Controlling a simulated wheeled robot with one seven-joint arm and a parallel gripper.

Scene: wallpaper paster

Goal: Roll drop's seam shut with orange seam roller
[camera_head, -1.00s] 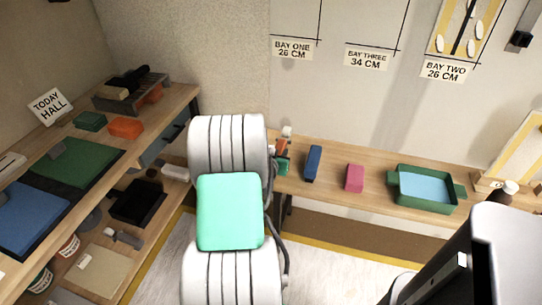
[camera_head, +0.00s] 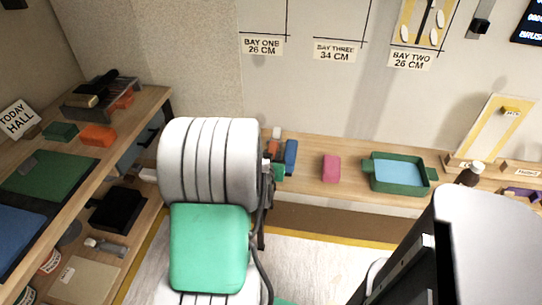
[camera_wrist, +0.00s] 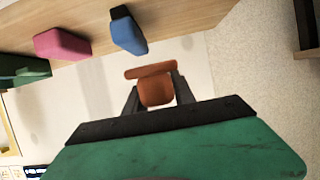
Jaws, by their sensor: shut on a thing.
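My gripper (camera_wrist: 157,88) is shut on the orange seam roller (camera_wrist: 155,90), which sits between its two fingers in the wrist view. In the head view the orange roller (camera_head: 273,148) shows small beside my arm, over the left end of the wall bench, and my arm hides most of the gripper. The drop (camera_head: 412,25), cream with yellow edges and a dark line down it, hangs on the wall above the BAY TWO label at the top of the head view. White oval marks lie on both sides of that line. The roller is well left of and below the drop, apart from it.
On the wall bench (camera_head: 310,188) are a blue block (camera_head: 290,156), a pink block (camera_head: 331,168), a green tray (camera_head: 430,178) and a dark bottle (camera_head: 470,174). A left bench holds an orange block (camera_head: 98,135) and mats. The wall between roller and drop is clear.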

